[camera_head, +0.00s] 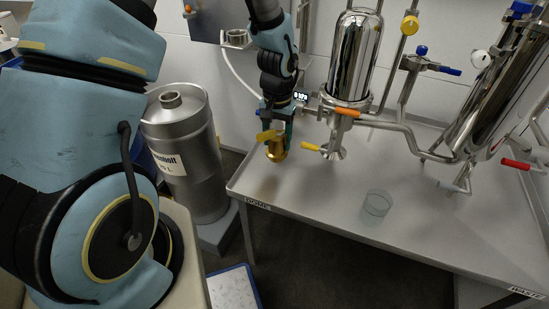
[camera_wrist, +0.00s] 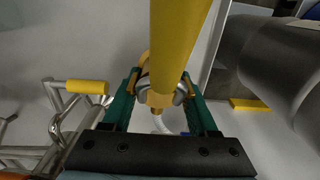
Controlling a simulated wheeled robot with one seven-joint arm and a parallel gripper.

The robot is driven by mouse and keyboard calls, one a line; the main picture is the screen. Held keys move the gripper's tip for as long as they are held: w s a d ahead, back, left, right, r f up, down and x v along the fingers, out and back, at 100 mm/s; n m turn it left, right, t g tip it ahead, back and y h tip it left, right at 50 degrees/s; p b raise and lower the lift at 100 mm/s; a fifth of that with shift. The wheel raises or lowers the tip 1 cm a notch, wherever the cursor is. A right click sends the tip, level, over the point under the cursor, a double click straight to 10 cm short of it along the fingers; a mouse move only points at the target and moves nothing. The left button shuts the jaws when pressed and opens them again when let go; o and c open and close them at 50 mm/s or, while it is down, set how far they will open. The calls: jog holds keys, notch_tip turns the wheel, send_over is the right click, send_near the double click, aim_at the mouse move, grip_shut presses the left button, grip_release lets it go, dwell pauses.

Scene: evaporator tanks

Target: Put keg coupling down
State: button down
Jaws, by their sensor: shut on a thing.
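The keg coupling (camera_head: 277,151) has a brass-coloured body and a yellow handle. It is over the left end of the steel table (camera_head: 300,206); I cannot tell whether its bottom touches the tabletop. My gripper (camera_head: 275,120) reaches down from above and is shut on the coupling. In the wrist view, the green fingers of my gripper (camera_wrist: 163,88) stand on both sides of the coupling's metal body. The yellow handle of the coupling (camera_wrist: 178,45) runs up through the picture and hides part of the body.
Tank pipework with a yellow-handled valve (camera_head: 312,147) is close right of the coupling. The table's front left is bare.

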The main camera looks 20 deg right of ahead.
aim_at(277, 154)
jog(key=shift+f, duration=2.85)
jog(key=shift+f, duration=0.1)
jog(key=shift+c, duration=0.9)
grip_release()
